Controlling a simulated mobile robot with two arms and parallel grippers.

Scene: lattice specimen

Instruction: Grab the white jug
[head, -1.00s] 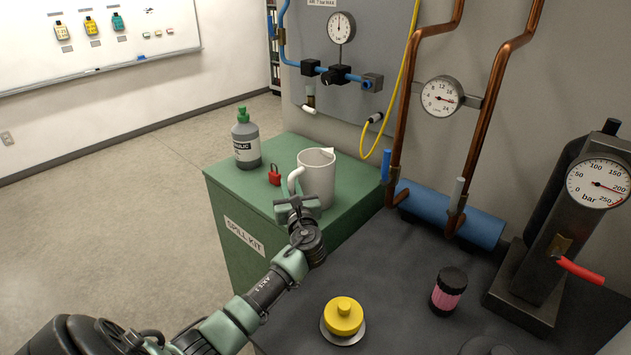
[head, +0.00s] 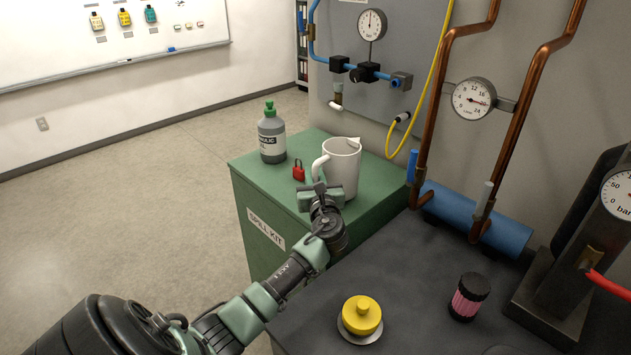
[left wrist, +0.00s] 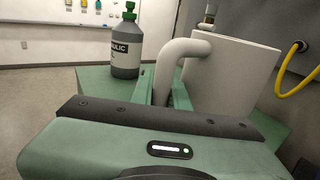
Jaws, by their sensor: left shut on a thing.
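The white jug (head: 344,168) stands upright on the green spill kit box (head: 258,177), its handle toward the left. In the left wrist view the jug (left wrist: 232,78) fills the upper right. My left gripper (head: 320,189) is at the jug's near left side. In the left wrist view its two green fingers (left wrist: 163,90) stand on either side of the lower part of the handle and are shut on it. The fingertips are partly hidden behind the handle and the gripper body. My right gripper is not in view.
A grey bottle with a green cap (head: 271,136) and a red padlock (head: 299,171) stand left of the jug. A yellow hose (head: 402,116) and copper pipes (head: 431,110) are behind and right. A yellow knob (head: 361,316) and pink-black cylinder (head: 468,297) are on the dark bench.

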